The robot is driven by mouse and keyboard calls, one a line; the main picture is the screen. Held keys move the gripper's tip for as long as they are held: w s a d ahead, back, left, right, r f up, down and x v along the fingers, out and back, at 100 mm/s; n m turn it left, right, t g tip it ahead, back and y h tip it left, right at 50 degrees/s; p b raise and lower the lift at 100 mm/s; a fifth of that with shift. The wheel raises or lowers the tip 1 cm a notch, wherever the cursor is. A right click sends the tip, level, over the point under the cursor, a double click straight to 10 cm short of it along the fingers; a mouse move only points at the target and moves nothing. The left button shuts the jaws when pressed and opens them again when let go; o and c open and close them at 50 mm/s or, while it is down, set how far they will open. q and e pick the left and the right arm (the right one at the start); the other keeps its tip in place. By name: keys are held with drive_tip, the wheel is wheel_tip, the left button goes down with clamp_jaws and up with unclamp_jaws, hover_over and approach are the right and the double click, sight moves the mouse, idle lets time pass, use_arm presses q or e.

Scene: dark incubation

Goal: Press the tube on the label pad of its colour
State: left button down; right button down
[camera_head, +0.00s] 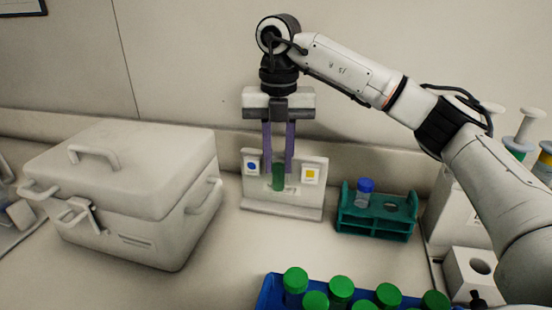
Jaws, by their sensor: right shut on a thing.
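My right gripper (279,168) points down in front of the white label stand (282,208), its purple fingers shut on a green tube (278,179). The tube hangs upright before the middle of the stand; whether it touches the stand cannot be told. A blue label pad (252,166) shows at the stand's left and a yellow label pad (311,174) at its right. The part of the stand between them is partly hidden by the fingers and tube. My left gripper is not in view.
A closed white case (125,190) stands left of the stand. A teal rack (375,224) with a blue-capped tube (365,192) is at the right. A blue tray (268,293) of several green-capped tubes is at the front. A white block with a hole (470,277) stands front right.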

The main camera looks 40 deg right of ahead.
drive_tip(key=shift+w+d+p, duration=0.4)
drive_tip(key=shift+w+d, duration=0.05)
drive_tip(key=shift+d, duration=0.05)
idle(0.8)
idle(0.5)
drive_tip(key=s+a+b, duration=0.1)
drive_tip(key=s+a, duration=0.3)
drive_tip(key=a, duration=0.1)
drive_tip(key=shift+s+a, duration=0.2)
drive_tip(key=shift+s, duration=0.1)
idle(0.6)
idle(0.4)
